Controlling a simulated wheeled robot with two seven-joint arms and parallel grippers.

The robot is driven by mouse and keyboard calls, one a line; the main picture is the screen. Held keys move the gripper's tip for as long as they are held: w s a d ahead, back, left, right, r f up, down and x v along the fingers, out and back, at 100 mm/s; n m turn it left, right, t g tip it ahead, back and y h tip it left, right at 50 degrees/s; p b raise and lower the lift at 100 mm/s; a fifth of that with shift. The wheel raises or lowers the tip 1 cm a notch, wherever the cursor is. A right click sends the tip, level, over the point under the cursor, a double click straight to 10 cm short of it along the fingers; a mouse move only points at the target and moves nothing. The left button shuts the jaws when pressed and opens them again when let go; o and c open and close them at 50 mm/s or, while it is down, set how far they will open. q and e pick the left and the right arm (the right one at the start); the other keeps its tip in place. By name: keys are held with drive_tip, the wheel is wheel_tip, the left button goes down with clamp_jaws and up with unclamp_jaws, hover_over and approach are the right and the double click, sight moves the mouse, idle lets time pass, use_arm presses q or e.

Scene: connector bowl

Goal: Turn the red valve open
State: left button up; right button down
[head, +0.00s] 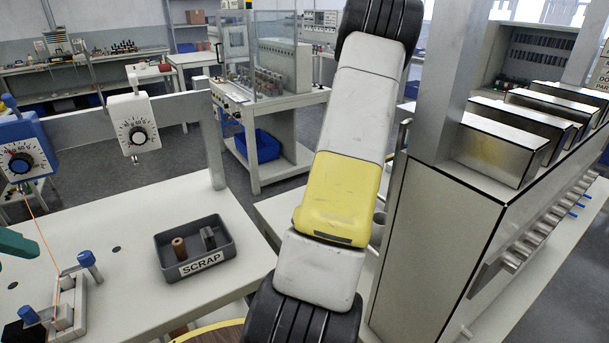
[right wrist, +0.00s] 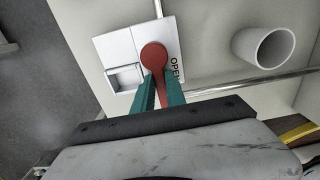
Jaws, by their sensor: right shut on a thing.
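The red valve (right wrist: 153,56) is on a pale plate (right wrist: 112,50) in the right wrist view. It has a round hub, and its lever points down the picture between my teal fingers. My right gripper (right wrist: 160,88) is shut on this lever. The word OPEN (right wrist: 175,68) is printed just right of the hub, beside the right finger. In the head view I cannot see the valve or my right gripper. A teal tip at the left edge of the head view looks like part of my left gripper (head: 16,243); its jaws are mostly out of frame.
A white round tube (right wrist: 263,47) sticks out right of the valve, and a square recess (right wrist: 124,77) lies left of it. In the head view a grey SCRAP tray (head: 205,264) stands on the left table, and a large cabinet (head: 432,240) stands right of my arm.

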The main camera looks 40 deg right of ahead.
idle(0.3)
drive_tip(key=c, duration=1.4)
unclamp_jaws()
drive_tip(key=shift+o, duration=0.2)
wheel_tip(320, 180, up, 8)
drive_tip(key=shift+f, duration=0.2)
